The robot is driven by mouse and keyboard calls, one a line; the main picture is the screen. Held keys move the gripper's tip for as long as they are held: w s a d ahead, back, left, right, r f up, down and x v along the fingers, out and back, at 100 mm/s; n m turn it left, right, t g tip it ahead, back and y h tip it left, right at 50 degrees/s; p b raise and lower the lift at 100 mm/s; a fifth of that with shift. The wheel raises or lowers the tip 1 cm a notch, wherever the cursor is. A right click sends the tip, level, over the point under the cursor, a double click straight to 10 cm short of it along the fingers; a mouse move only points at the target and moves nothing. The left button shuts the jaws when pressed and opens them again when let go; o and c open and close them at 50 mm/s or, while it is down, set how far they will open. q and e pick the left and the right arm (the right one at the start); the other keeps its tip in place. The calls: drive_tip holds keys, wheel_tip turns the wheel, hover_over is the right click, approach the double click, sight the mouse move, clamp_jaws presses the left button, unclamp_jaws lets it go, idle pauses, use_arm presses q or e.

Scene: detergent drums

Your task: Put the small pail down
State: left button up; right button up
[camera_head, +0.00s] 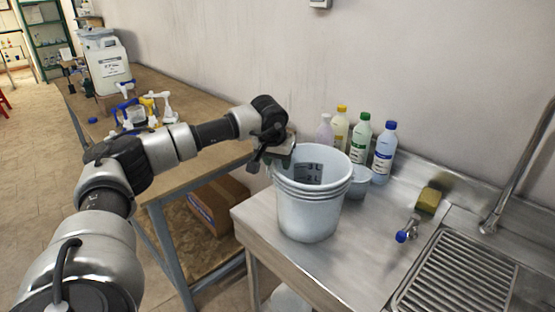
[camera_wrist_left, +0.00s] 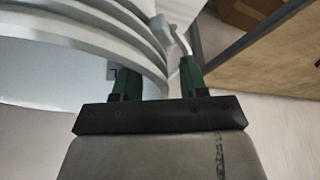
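The small pail (camera_head: 308,215) is pale and round, with ridges below its rim and "3 L" and "2 L" marks inside. It is upright at the left part of the steel counter and appears to rest on it. My left gripper (camera_head: 272,154) is at the pail's left rim. In the left wrist view its two green fingers (camera_wrist_left: 160,85) stand apart, with a gap between them. The pail's ridged side (camera_wrist_left: 60,50) is behind the left finger, and a pale handle part (camera_wrist_left: 172,35) is near the right fingertip. My right gripper is not in view.
Several bottles (camera_head: 360,138) and a small pale container (camera_head: 359,181) stand behind the pail. A wooden table (camera_head: 190,105) with a box (camera_head: 218,205) below is at left.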

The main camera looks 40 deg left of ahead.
use_arm(q)
drive_tip(key=v, duration=1.2)
drive_tip(key=shift+r+b, duration=0.2)
drive_tip(key=shift+b, duration=0.25)
drive_tip(key=shift+w, duration=0.1)
